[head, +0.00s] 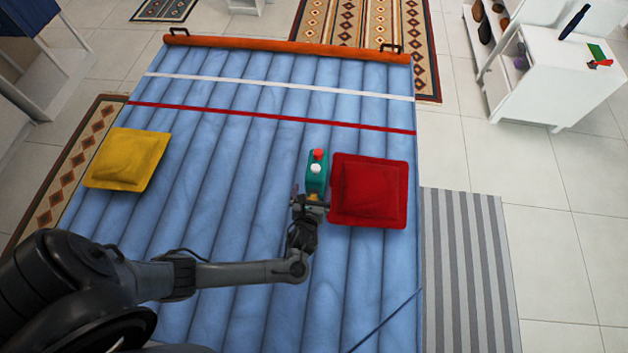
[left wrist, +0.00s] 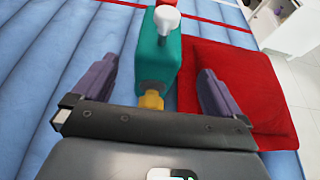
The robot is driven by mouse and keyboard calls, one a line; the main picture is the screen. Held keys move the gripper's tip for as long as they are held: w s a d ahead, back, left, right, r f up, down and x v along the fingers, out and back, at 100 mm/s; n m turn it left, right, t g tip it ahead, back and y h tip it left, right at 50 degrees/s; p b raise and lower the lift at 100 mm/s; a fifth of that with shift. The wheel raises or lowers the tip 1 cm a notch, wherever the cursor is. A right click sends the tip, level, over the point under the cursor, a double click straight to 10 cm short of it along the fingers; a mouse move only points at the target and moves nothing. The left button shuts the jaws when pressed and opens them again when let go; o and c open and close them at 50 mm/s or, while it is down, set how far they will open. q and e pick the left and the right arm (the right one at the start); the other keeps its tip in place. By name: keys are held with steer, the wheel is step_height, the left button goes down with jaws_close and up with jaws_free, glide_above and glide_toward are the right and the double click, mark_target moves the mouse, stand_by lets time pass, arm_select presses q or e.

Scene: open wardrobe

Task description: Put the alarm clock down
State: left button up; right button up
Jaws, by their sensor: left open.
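The alarm clock is a teal block with a red knob and a white knob (head: 317,176). In the head view it is on the blue ribbed air mattress (head: 235,215), just left of the red cushion (head: 368,190). My left gripper (head: 310,194) is at its near end, with the arm coming in from the left. In the left wrist view the clock (left wrist: 158,62), with a white knob and a yellow part at its near end, is between the two spread purple-grey fingers. A gap shows on both sides, so the gripper is open. My right gripper is not in view.
A yellow cushion (head: 127,160) lies at the mattress's left side. An orange roll (head: 285,48) edges its far end. A striped grey rug (head: 467,270) lies right of the mattress. A white cabinet (head: 560,75) stands at the far right. The mattress left of the clock is clear.

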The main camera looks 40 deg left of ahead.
arm_select(q)
steer(key=s+d+n+g+h, duration=0.3)
steer(key=s+d+n+h, duration=0.1)
steer(key=d+n, duration=0.35)
steer(key=s+d+r+n+g+h, duration=0.2)
steer(key=s+r+n, duration=0.6)
steer(key=n, duration=0.5)
steer(key=shift+s+d+r+g+h, duration=0.15)
steer(key=shift+r+g+h, duration=0.3)
steer(key=shift+h, duration=0.65)
steer(key=s+a+r+n, duration=0.1)
steer(key=s+r+n, duration=0.1)
steer(key=s+r+n+g, duration=0.1)
steer(key=s+r+n, duration=0.1)
steer(key=s+a+r+n, duration=0.1)
steer(key=s+r+n, duration=0.1)
steer(key=shift+s+a+g, duration=0.1)
steer(key=shift+a+g, duration=0.25)
steer(key=c, duration=0.3)
steer(key=shift+s+a+r+n, duration=0.1)
steer(key=shift+s+n, duration=0.1)
steer(key=shift+n, duration=0.15)
steer(key=c, duration=0.3)
steer(key=shift+c, duration=0.2)
steer(key=shift+w, duration=0.1)
